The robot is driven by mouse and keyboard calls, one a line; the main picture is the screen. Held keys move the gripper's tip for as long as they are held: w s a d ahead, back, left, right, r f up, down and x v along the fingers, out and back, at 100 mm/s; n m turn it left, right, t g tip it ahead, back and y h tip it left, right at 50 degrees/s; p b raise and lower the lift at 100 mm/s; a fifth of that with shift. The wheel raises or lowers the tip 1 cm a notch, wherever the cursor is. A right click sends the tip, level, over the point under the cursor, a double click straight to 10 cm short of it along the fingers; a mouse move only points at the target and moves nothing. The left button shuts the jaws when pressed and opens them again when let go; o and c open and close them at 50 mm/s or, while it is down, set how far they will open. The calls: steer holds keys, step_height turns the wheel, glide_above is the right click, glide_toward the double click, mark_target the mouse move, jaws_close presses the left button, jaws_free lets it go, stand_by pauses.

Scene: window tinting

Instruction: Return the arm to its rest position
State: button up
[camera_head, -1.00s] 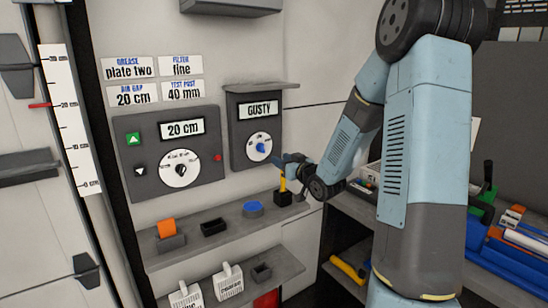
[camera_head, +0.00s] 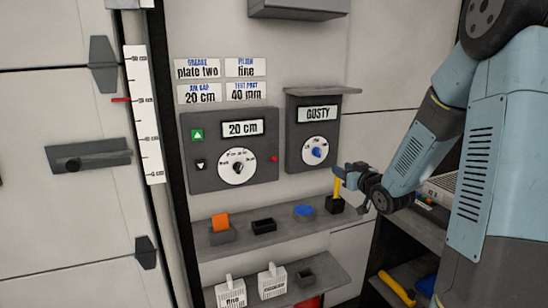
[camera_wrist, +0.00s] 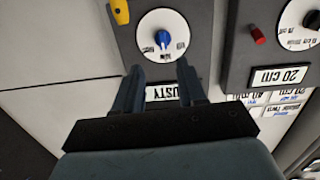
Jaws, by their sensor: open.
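My arm (camera_head: 484,170) reaches in from the right in the head view. My gripper (camera_head: 350,180) is at its end, in front of the wall just right of and below the gusty box (camera_head: 300,105). In the wrist view my gripper (camera_wrist: 160,70) is open, with two dark fingers apart and nothing seen between them. The blue knob (camera_wrist: 162,39) on its white dial shows just beyond the fingertips. The fingers appear clear of it, though the exact gap cannot be told.
A control panel (camera_head: 200,175) reading 20 cm hangs left of the gusty box. Below, a shelf (camera_head: 285,232) bears an orange piece (camera_head: 220,221), a blue round item (camera_head: 304,210) and a yellow-handled tool (camera_head: 338,188), close to my gripper. A lower shelf (camera_head: 335,268) holds white containers.

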steer(key=s+a+r+m+g+h, duration=0.1)
steer(key=s+r+g, duration=0.2)
steer(key=s, duration=0.8)
steer(key=s+a+r+m+g+h, duration=0.1)
steer(key=s+a+r+g+h, duration=0.1)
steer(key=s, duration=1)
steer(key=s+a+r+m+g+h, duration=0.1)
steer(key=s+r+g, duration=0.3)
steer(key=s, duration=0.7)
steer(key=shift+s+a+m+g+h, duration=0.15)
steer(key=shift+s+m+g+h, duration=0.2)
steer(key=shift+g, duration=0.55)
